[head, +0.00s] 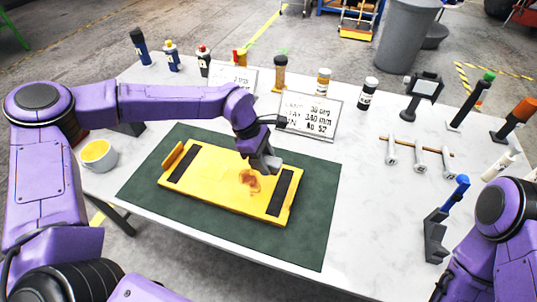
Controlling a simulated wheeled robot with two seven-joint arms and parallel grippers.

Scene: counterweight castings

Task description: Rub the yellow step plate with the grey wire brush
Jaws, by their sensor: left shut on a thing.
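The yellow step plate (215,181) lies flat on a dark green mat (310,225), with a black strip near each end and a brown rust-like stain (250,181) right of its middle. My left gripper (262,158) is over the plate's far right part, beside the stain. It is shut on a small grey thing (268,164), apparently the grey wire brush, mostly hidden by the gripper. The brush looks low over the plate, close to the right black strip; I cannot tell whether it touches. My right arm shows at the lower right, but its gripper is out of view.
A grey cup with yellow contents (97,155) stands left of the mat. Lettered cards (308,116), bottles and jars (323,82) line the back. A rack with bolts (420,152), a small screen on a stand (424,88) and a blue-handled tool (452,195) stand at right.

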